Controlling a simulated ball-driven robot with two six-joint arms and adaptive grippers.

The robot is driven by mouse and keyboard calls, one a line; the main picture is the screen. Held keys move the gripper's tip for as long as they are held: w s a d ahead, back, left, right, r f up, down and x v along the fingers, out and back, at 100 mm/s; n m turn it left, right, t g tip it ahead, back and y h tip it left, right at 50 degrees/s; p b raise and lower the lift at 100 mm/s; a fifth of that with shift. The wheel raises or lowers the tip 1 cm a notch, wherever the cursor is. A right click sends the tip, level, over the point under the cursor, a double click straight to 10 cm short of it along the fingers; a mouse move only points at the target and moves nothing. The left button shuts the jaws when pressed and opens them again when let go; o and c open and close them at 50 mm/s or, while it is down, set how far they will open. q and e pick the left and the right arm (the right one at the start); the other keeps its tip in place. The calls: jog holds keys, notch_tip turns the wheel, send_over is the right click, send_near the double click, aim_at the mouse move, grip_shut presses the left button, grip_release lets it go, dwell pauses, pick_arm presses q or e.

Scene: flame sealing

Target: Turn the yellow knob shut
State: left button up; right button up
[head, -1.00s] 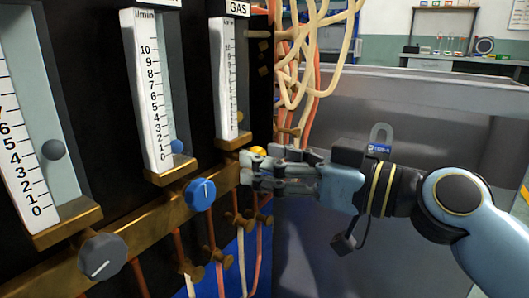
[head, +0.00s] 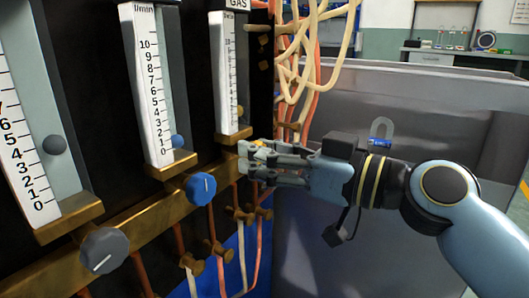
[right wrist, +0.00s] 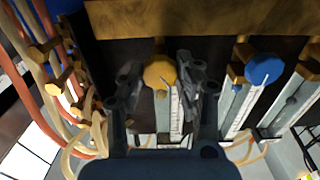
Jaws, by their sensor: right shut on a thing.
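The yellow knob (right wrist: 160,72) sits between the two fingers of my right gripper (right wrist: 157,84) in the right wrist view. In the head view only a small yellow part of the knob (head: 258,144) shows; the fingers hide the rest. My right gripper (head: 246,162) comes in from the right and is shut on the knob, under the GAS flowmeter (head: 229,75). A small yellow float (head: 240,111) shows low in that flowmeter's tube. My left gripper is not in view.
A blue knob (head: 201,188) and a grey knob (head: 104,250) sit on the brass rail (head: 150,222) to the left. Pale and orange hoses (head: 300,60) hang behind the gripper. A grey metal panel (head: 430,110) stands behind my right arm.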

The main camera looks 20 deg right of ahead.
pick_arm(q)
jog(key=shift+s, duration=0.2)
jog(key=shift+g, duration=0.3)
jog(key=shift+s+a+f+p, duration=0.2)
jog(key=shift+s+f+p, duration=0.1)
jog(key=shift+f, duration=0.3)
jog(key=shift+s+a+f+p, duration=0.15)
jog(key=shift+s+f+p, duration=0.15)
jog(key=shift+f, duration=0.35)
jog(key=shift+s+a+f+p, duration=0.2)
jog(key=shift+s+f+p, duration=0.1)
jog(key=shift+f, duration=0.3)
pick_arm(e)
jog(key=shift+d+m, duration=0.1)
jog(key=shift+m, duration=3.5)
jog(key=o, duration=1.1)
jog(key=shift+o, duration=0.2)
jog(key=v, duration=0.7)
jog(key=shift+d, duration=0.2)
